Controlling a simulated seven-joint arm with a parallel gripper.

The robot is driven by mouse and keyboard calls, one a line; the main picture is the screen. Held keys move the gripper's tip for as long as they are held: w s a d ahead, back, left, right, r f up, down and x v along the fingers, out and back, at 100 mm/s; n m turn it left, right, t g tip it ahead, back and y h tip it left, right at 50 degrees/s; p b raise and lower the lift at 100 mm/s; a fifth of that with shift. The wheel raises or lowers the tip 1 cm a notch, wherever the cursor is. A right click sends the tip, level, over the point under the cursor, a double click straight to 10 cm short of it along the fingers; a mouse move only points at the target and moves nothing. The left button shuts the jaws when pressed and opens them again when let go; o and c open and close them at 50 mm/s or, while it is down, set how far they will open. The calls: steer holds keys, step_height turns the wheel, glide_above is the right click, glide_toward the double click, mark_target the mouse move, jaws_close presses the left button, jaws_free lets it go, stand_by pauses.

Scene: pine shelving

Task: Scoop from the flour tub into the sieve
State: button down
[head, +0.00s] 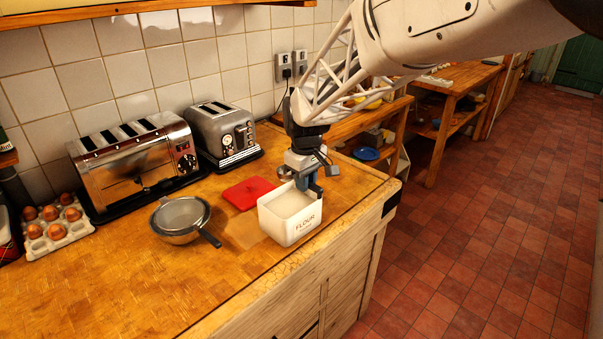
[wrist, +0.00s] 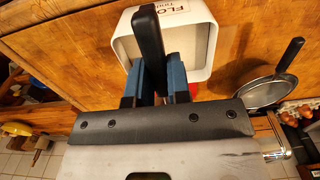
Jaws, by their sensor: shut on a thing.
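The white flour tub (head: 290,222) stands on the wooden counter near its right end, with pale flour (head: 287,202) inside. In the wrist view the tub (wrist: 201,72) lies beyond the fingers. The metal sieve (head: 180,218) with a dark handle rests left of the tub, and it also shows in the wrist view (wrist: 262,93). My gripper (head: 311,189) is over the tub's back right side. In the wrist view its blue fingers (wrist: 154,65) are shut on a black handle (wrist: 148,32), apparently the scoop's. The scoop's bowl cannot be made out.
A red lid (head: 248,193) lies behind the tub. Two toasters (head: 137,160) (head: 223,132) stand along the tiled wall. A tray of eggs (head: 56,230) sits left of the sieve. The counter's front left is clear.

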steer(key=shift+w+a+g+h, duration=0.15)
steer(key=shift+g+h, duration=0.15)
steer(key=shift+w+a+f+g+h, duration=0.1)
steer(key=shift+w+a+g+h, duration=0.3)
steer(key=shift+g+h, duration=0.5)
steer(key=shift+w+a+f+g+h, duration=0.1)
steer(key=shift+w+a+g+h, duration=0.3)
steer(key=shift+g+h, duration=0.5)
steer(key=shift+d+f, duration=0.1)
steer(key=shift+f, duration=3.35)
steer(key=shift+r, duration=0.2)
steer(key=shift+r, duration=4.35)
steer(key=s+a+f+t+y, duration=0.1)
steer(key=s+a, duration=0.1)
steer(key=a, duration=0.8)
steer(key=s+a+f+t+y, duration=0.1)
steer(key=s+a+f, duration=0.1)
steer(key=a, duration=0.8)
steer(key=s+a+f+t+y, duration=0.2)
steer(key=s+a, duration=0.2)
steer(key=a, duration=0.6)
steer(key=shift+s+a, duration=0.2)
steer(key=shift+s, duration=0.05)
